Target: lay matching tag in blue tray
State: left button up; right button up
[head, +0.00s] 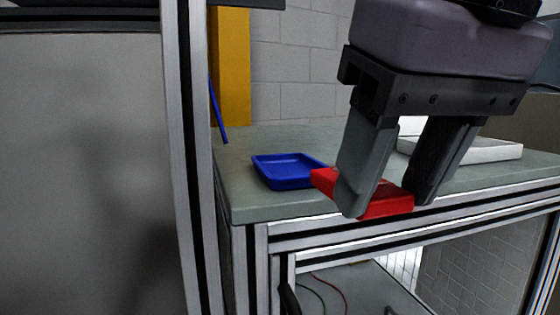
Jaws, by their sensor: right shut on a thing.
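My right gripper (391,205) reaches down from the upper right and is shut on a red tag (388,206). The tag is a flat red block, held at the front edge of the bench and partly covered by the fingers. The blue tray (264,175) lies on the bench to the left of the tag. Its visible inside looks empty; its right end meets the tag in the picture, and I cannot tell whether they touch. My left gripper is not in view.
The grey-green bench top (240,200) has free room left of and behind the blue tray. A white tray (490,150) sits at the right behind my gripper. A metal frame post (188,150) stands at the left, and a yellow column (233,65) rises behind the bench.

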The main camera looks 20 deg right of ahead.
jog(key=w+p, duration=0.1)
jog(key=w, duration=0.3)
jog(key=w+p, duration=0.1)
jog(key=w, duration=0.8)
jog(key=shift+a+p, duration=0.3)
jog(key=shift+p, duration=0.1)
jog(key=w+p, duration=0.1)
jog(key=w, duration=0.3)
jog(key=shift+w+r+p, duration=0.1)
jog(key=shift+w+p, duration=0.25)
jog(key=shift+w, duration=0.05)
jog(key=shift+s+f, duration=0.15)
jog(key=shift+f, duration=0.25)
jog(key=shift+f, duration=0.1)
jog(key=shift+f, duration=0.4)
jog(key=shift+f, duration=0.1)
